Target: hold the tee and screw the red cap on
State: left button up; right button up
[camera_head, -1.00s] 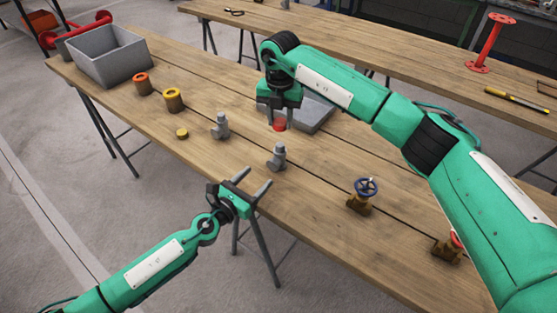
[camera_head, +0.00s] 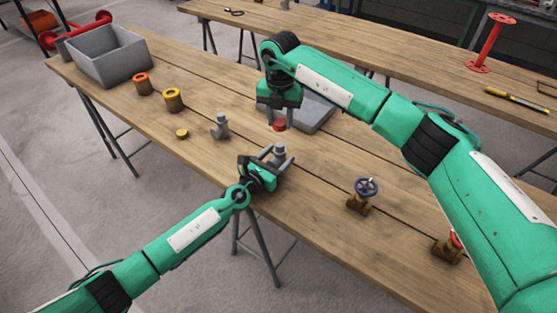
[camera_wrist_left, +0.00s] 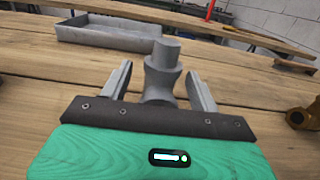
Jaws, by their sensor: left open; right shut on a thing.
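A grey tee (camera_head: 279,150) stands upright on the wooden table; it also shows in the left wrist view (camera_wrist_left: 161,72). My left gripper (camera_head: 280,157) is open, with one finger on each side of the tee. In the left wrist view the fingers (camera_wrist_left: 160,85) show gaps to the tee on both sides. My right gripper (camera_head: 279,115) is shut on the red cap (camera_head: 279,126) and holds it in the air above the tee. A second grey tee (camera_head: 220,126) stands to the left on the table.
A grey tray (camera_head: 318,118) lies behind the right gripper. A grey bin (camera_head: 112,62), orange and yellow ringed parts (camera_head: 173,99) and a small yellow cap (camera_head: 182,133) are at left. A brass valve with a blue wheel (camera_head: 361,196) stands at right.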

pick_arm(q)
jog(key=shift+w+d, duration=0.3)
jog(key=shift+w, duration=0.05)
grip_shut()
pick_arm(e)
send_over(280, 145)
jog(key=shift+w+f, duration=0.1)
jog(key=shift+f, duration=2.4)
jog(key=shift+f, duration=0.85)
jog(key=shift+f, duration=0.6)
